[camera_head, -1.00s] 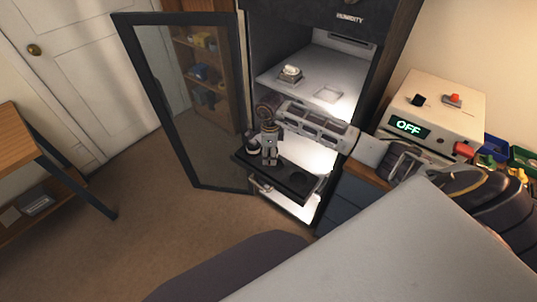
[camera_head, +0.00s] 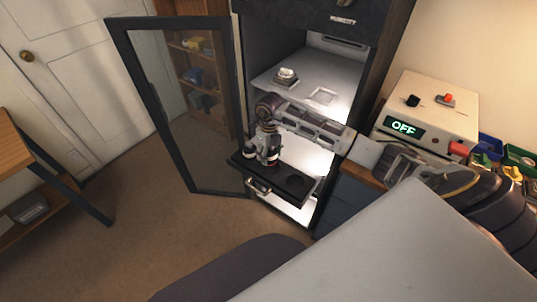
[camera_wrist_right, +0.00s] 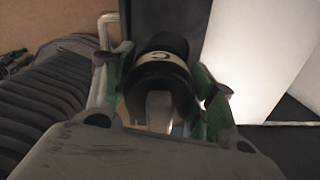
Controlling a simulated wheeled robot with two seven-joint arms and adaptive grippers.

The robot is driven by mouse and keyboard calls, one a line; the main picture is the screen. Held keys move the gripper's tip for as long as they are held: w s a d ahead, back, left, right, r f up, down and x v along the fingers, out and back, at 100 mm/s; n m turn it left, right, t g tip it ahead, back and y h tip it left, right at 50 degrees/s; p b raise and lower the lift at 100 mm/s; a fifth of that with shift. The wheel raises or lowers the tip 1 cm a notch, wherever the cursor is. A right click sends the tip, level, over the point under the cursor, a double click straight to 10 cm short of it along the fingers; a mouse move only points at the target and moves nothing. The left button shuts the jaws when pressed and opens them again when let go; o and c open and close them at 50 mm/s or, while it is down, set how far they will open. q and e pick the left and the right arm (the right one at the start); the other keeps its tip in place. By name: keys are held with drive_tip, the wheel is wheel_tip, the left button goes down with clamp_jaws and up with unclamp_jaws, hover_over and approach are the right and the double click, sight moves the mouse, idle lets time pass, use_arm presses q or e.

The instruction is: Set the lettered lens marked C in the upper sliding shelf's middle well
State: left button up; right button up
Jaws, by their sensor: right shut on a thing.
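The lens marked C (camera_wrist_right: 160,75) is a black cylinder with a pale lettered band, between my right fingers in the right wrist view. In the head view my right gripper (camera_head: 265,158) points down over the middle of the dark pulled-out shelf (camera_head: 283,193) and is shut on this lens. The gripper covers the middle well, so I cannot tell whether the lens touches it. Another dark lens (camera_head: 249,153) stands at the shelf's left end. The round right well (camera_head: 296,181) looks empty. My left gripper is out of view.
The glass cabinet door (camera_head: 180,105) stands open at the left. A white shelf (camera_head: 300,82) above my forearm carries a small object (camera_head: 286,76) and a square recess. A cream control box (camera_head: 430,108) showing OFF stands at the right.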

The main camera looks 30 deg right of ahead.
drive_tip(key=m, duration=0.4)
drive_tip(key=d+m, duration=0.1)
drive_tip(key=m, duration=0.2)
drive_tip(key=shift+w, duration=0.2)
drive_tip(key=m, duration=0.5)
drive_tip(key=shift+d, duration=0.2)
drive_tip(key=shift+m, duration=0.6)
drive_tip(key=shift+f, duration=0.15)
